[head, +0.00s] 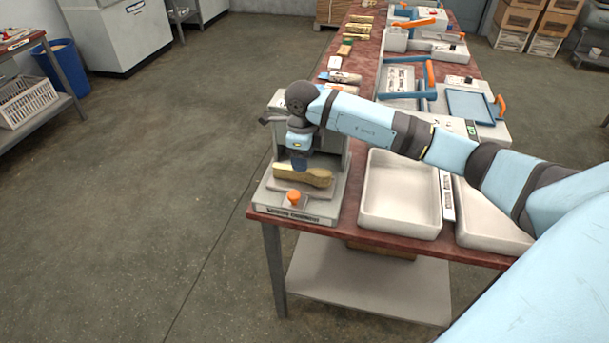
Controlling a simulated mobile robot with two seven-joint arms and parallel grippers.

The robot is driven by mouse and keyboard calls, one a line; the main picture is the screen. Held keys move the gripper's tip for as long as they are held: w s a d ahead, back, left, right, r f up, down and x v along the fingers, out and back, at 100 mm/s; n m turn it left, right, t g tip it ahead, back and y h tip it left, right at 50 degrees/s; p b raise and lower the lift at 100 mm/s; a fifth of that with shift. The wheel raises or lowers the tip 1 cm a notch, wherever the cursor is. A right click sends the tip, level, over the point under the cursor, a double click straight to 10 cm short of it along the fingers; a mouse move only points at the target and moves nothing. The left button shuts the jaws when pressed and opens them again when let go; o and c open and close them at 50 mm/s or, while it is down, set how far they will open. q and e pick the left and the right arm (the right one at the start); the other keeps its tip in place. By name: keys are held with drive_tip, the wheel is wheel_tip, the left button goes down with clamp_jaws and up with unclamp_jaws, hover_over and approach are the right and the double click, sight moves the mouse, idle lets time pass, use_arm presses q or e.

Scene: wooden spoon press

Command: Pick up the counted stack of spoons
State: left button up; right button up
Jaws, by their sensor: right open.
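The stack of wooden spoons (316,179) lies lengthwise on the plate of a grey press-like device (325,206) at the table's near left corner. The device has an orange knob (294,197) at its front. My right gripper (299,165) points down from above at the left half of the stack and is open. Its fingertips are small and dark here, so I cannot tell whether they touch or straddle the spoons. The number of spoons cannot be made out. My left gripper is out of view.
An empty white tray (373,223) stands right of the device, with a second white tray (487,219) beyond it. My right arm crosses above them. Machines with orange handles and small packages line the red tabletop (352,210) farther back.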

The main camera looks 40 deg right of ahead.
sight(302, 175)
drive_tip(key=f, duration=0.5)
drive_tip(key=shift+w, duration=0.2)
clamp_jaws()
